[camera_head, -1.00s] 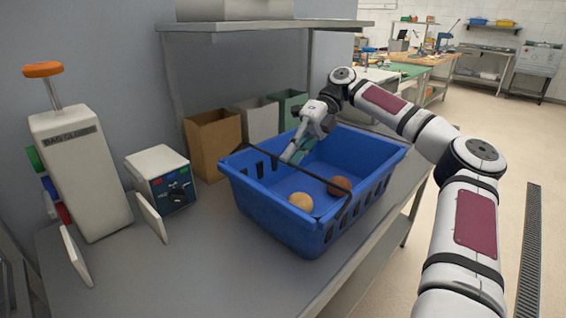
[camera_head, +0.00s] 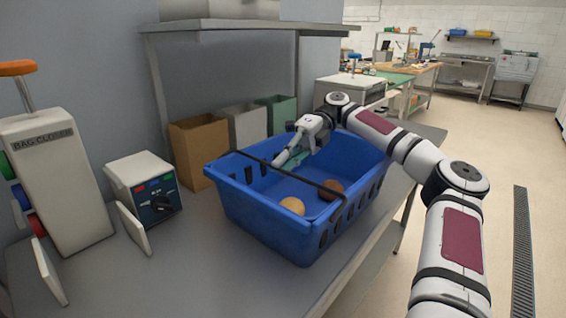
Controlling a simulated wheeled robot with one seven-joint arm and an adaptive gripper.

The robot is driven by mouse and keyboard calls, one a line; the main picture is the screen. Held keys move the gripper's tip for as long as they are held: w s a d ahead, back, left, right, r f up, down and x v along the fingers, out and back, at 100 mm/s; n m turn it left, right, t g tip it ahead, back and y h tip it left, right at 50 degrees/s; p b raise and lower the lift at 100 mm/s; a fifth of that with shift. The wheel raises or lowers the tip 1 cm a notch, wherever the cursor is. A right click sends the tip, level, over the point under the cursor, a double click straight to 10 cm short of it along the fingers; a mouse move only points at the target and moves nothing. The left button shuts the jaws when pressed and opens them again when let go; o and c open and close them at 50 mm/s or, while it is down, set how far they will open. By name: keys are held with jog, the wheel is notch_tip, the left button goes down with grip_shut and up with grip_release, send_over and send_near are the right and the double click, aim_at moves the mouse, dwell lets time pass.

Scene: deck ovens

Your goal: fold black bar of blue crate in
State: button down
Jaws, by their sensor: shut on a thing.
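The blue crate (camera_head: 262,226) stands on the grey table, open at the top. Its thin black bar (camera_head: 308,181) runs slantwise across the opening, from the back left rim towards the right side. A pale round item (camera_head: 292,206) and a brown round item (camera_head: 331,189) lie in the crate near the bar. My gripper (camera_head: 278,163) reaches in over the crate's back side, with its fingers slanting down left to the bar. It appears shut on the bar; the finger contact is small and partly hidden.
A brown bin (camera_head: 199,152), a grey bin (camera_head: 246,125) and a green bin (camera_head: 277,115) stand close behind the crate. A control box (camera_head: 146,189) and a bag closer (camera_head: 58,184) stand left. The table front (camera_head: 205,270) is clear.

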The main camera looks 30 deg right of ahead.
jog(key=c, duration=1.8)
grip_release()
jog(key=shift+f, duration=0.1)
jog(key=shift+o, duration=0.2)
notch_tip(320, 180, up, 10)
